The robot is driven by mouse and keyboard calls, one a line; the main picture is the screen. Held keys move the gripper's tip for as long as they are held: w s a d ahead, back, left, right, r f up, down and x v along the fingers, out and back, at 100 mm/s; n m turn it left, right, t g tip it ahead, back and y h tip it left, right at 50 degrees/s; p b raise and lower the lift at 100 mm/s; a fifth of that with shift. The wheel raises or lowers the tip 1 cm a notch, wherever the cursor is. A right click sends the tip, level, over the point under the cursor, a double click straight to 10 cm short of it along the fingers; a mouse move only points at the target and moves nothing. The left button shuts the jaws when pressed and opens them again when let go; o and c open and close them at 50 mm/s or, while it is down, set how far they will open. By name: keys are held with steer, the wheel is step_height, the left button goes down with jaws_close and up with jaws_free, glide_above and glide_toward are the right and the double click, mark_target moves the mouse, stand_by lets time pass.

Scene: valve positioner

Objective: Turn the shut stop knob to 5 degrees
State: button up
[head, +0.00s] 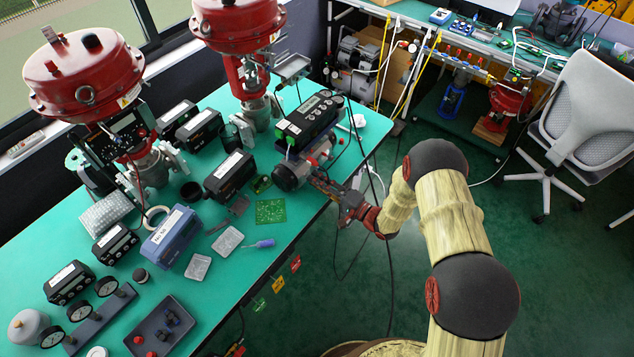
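The shut stop knob cannot be made out at this size. My gripper (326,184) reaches in from the right, over the table edge. Its dark fingers are beside the actuator, below the positioner. I cannot tell whether they touch anything or how far apart they are.
The green table (338,168) carries black positioner boxes, a blue device (170,238), a green circuit board (270,211) and gauges. Two red valve actuators stand at the back. Black cables hang by my gripper. A chair (590,110) stands at right; the floor is partly clear.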

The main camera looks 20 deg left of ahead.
steer(key=o, duration=0.3)
steer(key=shift+s, duration=0.1)
steer(key=v, duration=1.2)
stand_by(0.4)
